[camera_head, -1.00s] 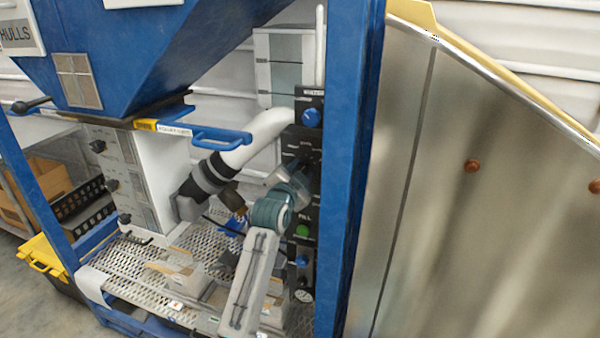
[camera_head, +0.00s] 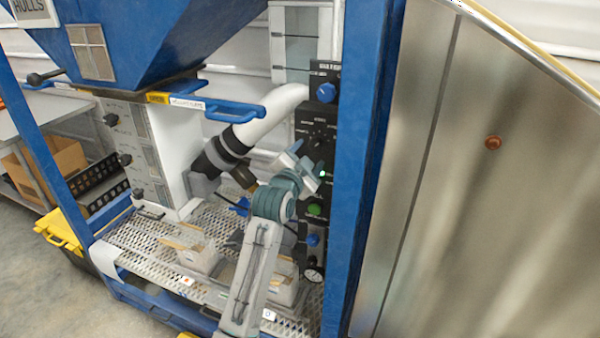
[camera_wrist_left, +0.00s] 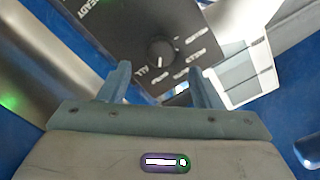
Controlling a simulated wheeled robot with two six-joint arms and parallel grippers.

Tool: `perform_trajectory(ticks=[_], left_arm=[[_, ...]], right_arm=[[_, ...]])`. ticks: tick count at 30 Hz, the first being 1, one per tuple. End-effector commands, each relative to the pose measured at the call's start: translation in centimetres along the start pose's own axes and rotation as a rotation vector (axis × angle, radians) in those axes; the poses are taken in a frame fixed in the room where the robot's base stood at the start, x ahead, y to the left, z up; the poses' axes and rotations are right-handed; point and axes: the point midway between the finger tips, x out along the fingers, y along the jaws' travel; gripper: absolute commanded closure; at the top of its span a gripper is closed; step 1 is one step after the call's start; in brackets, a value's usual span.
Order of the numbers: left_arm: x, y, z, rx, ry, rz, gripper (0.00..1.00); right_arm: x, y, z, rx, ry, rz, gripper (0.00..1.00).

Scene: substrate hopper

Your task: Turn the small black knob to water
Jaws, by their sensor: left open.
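The small black knob (camera_head: 318,129) sits on the black control panel (camera_head: 309,118) on the inner side of the blue post. My left gripper (camera_head: 305,163) is open and empty, just below the knob in the head view. In the left wrist view, the fingers (camera_wrist_left: 160,84) are spread, with the knob ahead, roughly centred between them and apart from both. My right gripper is not in view.
A blue knob (camera_head: 325,93) is above on the panel; a green button (camera_head: 315,209), another blue knob (camera_head: 313,240) and a gauge (camera_head: 313,273) are below. The blue post (camera_head: 362,170) stands close right.

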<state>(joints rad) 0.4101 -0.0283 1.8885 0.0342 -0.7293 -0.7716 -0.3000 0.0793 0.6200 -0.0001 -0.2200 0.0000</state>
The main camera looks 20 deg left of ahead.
Motion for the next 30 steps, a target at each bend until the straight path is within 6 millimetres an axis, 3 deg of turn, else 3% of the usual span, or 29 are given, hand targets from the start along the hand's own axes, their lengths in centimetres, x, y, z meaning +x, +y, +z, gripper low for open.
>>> perform_trajectory(ticks=[6, 12, 27, 30], left_arm=[[-4.0, 0.2, 0.2, 0.0, 0.001, -0.001, 0.43], [-5.8, 0.1, 0.1, 0.0, 0.0, 0.0, 0.43], [-6.1, 0.0, 0.0, 0.0, -0.001, 0.0, 0.43], [-5.7, 0.9, 1.0, -0.007, -0.016, 0.013, 0.43]], right_arm=[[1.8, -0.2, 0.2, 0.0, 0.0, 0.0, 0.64], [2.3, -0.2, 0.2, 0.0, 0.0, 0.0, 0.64], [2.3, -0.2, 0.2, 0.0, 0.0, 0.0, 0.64], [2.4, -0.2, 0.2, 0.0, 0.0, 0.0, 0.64]])
